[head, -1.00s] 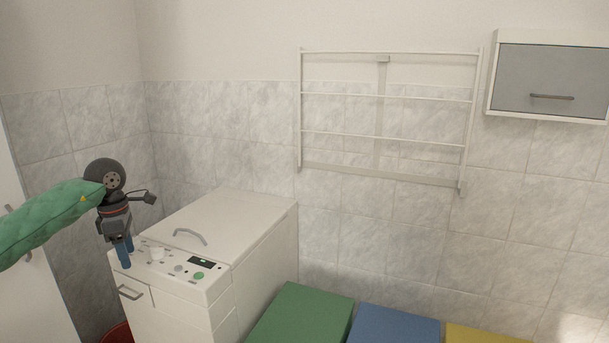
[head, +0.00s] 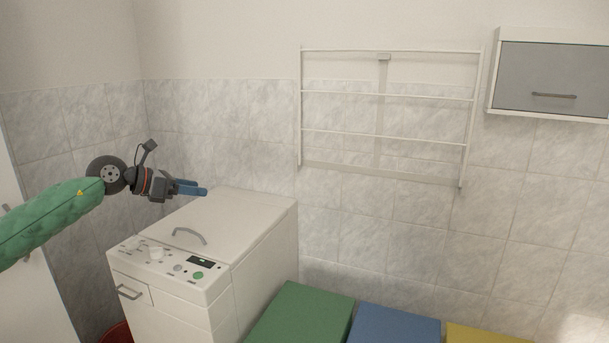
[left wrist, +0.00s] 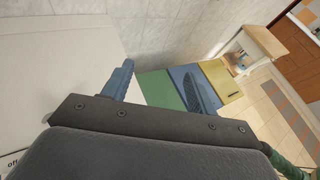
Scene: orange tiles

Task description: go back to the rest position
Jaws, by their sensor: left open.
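My left gripper (head: 192,188) is in the head view, above the left back part of the white washing machine (head: 228,215). Its blue fingers point to the right and are apart, with nothing between them. In the left wrist view the two blue fingers (left wrist: 158,88) stand wide apart and empty. The green sleeve of my left arm comes in from the left. The washing machine's lid is shut, and its panel has a dial, a small display and a green button. My right gripper is not in view.
Green (head: 302,312), blue (head: 396,325) and yellow (head: 485,335) boxes stand right of the machine. A drying rack (head: 385,138) and a grey-fronted cabinet (head: 551,80) hang on the wall. A red container (head: 117,334) shows at lower left. A wooden table (left wrist: 262,42) is in the left wrist view.

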